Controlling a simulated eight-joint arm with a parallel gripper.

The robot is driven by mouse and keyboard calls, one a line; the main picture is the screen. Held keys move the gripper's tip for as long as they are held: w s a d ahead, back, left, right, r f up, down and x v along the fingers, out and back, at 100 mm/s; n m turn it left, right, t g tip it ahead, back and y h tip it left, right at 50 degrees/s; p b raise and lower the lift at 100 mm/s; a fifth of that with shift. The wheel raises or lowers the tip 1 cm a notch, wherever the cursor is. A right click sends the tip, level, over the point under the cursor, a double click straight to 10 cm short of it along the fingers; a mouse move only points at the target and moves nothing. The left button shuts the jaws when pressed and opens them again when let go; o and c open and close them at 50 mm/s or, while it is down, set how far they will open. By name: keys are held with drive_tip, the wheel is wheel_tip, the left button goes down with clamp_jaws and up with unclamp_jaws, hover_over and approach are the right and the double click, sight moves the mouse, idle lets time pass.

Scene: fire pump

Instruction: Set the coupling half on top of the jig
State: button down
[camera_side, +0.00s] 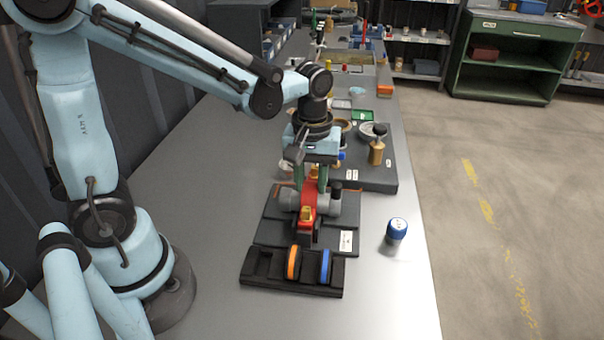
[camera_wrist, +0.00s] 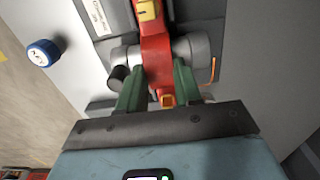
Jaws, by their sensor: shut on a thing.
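My gripper (camera_side: 310,182) points down with its green fingers on either side of a red part (camera_side: 308,198), and it is shut on it. In the wrist view the fingers (camera_wrist: 158,70) flank the red part (camera_wrist: 156,48), which carries yellow-brass pieces. Grey cylinders (camera_side: 285,197) stick out to both sides of it. They sit over a stepped dark plate (camera_side: 270,232) with a white label; I cannot tell whether the red part touches it. Which piece is the coupling half and which is the jig is not clear. The fingertips' contact is partly hidden.
A black slotted rack (camera_side: 262,268) in front holds an orange ring (camera_side: 293,263) and a blue ring (camera_side: 325,266). A blue-capped container (camera_side: 397,231) stands to the right. A brass fitting (camera_side: 377,151) stands on a dark block behind. The bench at front left is clear.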

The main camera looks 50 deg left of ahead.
drive_tip(key=shift+f, duration=0.3)
idle(0.4)
drive_tip(key=c, duration=1.1)
unclamp_jaws()
drive_tip(key=shift+r, duration=0.1)
drive_tip(key=shift+r, duration=1.65)
drive_tip(key=o, duration=0.8)
